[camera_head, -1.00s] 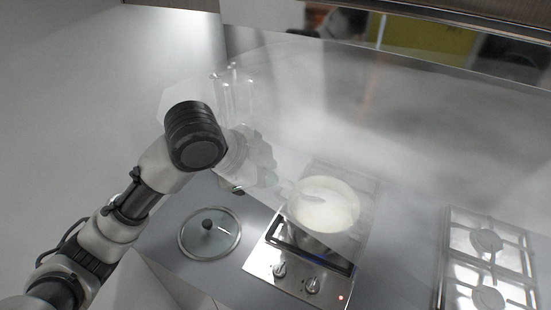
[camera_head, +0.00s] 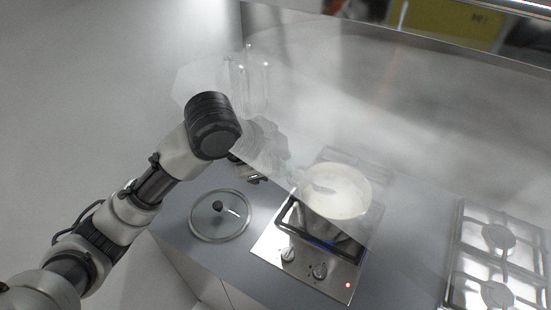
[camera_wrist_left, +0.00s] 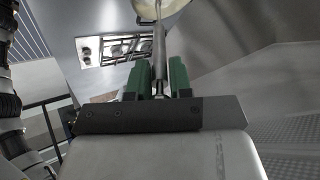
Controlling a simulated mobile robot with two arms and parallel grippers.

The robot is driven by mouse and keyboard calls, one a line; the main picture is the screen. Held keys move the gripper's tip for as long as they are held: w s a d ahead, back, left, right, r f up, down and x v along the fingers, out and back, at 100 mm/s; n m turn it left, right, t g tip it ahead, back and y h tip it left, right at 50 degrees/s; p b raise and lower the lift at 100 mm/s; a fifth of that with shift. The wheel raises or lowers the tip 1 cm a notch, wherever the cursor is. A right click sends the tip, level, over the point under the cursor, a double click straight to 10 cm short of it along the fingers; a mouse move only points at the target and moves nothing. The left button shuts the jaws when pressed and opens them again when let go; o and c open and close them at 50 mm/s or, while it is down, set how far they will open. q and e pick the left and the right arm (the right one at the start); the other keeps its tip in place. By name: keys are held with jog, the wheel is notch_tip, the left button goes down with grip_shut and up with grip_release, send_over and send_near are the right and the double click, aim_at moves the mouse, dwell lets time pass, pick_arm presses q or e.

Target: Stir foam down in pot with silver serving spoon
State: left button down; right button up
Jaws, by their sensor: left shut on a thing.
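The pot (camera_head: 352,180), full of white foam, stands on the single steel burner (camera_head: 310,258). The serving spoon (camera_head: 322,188) reaches over the near-left rim, with its end in the foam. In the left wrist view the silver spoon handle (camera_wrist_left: 159,48) runs up from between the green finger pads of my left gripper (camera_wrist_left: 159,78), which is shut on it; the pot's rim (camera_wrist_left: 172,8) shows at the top. In the head view the left gripper (camera_head: 262,172) is left of the pot and partly veiled by haze. My right gripper is not in view.
A glass lid (camera_head: 220,216) with a dark knob lies on the counter left of the burner. Clear bottles (camera_head: 246,75) stand behind my wrist. A gas hob (camera_head: 497,262) is at the right. Bare counter lies between burner and hob.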

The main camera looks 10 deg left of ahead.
aim_at(302, 177)
pick_arm(q)
jog(key=shift+b+x, duration=0.55)
jog(key=shift+x, duration=1.25)
jog(key=shift+a+f+b+x, duration=0.15)
jog(key=shift+b+x, duration=0.6)
jog(key=shift+x, duration=1.35)
jog(key=shift+a+f+b+x, duration=0.15)
jog(key=shift+b+x, duration=0.55)
jog(key=shift+x, duration=1.45)
jog(key=shift+r, duration=0.1)
jog(key=shift+p, duration=0.5)
